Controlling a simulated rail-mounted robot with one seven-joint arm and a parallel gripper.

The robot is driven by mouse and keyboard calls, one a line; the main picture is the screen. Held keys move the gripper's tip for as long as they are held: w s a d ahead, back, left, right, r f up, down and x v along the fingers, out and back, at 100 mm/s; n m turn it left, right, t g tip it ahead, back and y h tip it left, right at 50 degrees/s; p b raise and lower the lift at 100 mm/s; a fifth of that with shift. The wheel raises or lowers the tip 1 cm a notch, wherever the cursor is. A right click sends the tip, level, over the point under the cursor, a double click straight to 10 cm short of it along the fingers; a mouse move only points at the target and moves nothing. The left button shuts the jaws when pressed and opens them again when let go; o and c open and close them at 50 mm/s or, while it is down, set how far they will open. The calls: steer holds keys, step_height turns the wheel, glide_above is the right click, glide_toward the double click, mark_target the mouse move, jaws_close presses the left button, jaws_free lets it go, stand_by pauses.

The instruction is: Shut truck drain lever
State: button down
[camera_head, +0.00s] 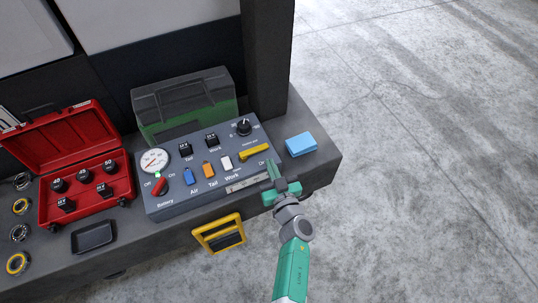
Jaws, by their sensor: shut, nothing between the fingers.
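A grey control panel (172,207) sits on the dark bench. A yellow lever (256,152) lies near its right end, roughly level and tilted slightly up to the right, by a small "On" label. I cannot read a drain label on it. A red lever (159,186) is at the panel's left end, by "Off" and "Battery". My gripper (273,170), with a green body and dark fingers, is at the panel's right front corner, just below and right of the yellow lever. It is shut and empty. I cannot tell whether it touches the panel.
A blue block (300,144) lies on the bench right of the panel. A green case (185,105) stands behind it. An open red toolbox (85,180) and a black tray (93,236) are left. A yellow-framed handle (219,234) sticks out in front. Open floor lies right.

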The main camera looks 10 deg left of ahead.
steer(key=d+p+v, duration=0.1)
steer(key=p+v, duration=0.3)
steer(key=v, duration=0.6)
steer(key=shift+w, duration=0.25)
steer(key=shift+f, duration=0.1)
steer(key=w+d+r+m+t+h, duration=0.1)
steer(key=w+d+r+t+h, duration=0.15)
steer(key=r, duration=0.55)
steer(key=w+d+r+t+h, duration=0.1)
steer(key=w+r, duration=0.2)
steer(key=r, duration=0.4)
steer(key=w+d+r+m+t+h, duration=0.1)
steer(key=w+d+r+t, duration=0.15)
steer(key=r, duration=0.55)
step_height(320, 180, up, 22)
steer(key=s+d+m+t+h, duration=0.2)
steer(key=s+m+t+h, duration=0.15)
steer(key=h, duration=0.25)
steer(key=s+a+r+m, duration=0.1)
steer(key=s+a+r, duration=0.1)
steer(key=s+r, duration=0.75)
steer(key=s+a+r, duration=0.3)
steer(key=s+r, duration=0.5)
steer(key=r, duration=0.3)
step_height(320, 180, up, 35)
steer(key=y+p, duration=0.1)
steer(key=p, duration=3.4)
steer(key=shift+s+y, duration=0.15)
steer(key=shift+y, duration=0.2)
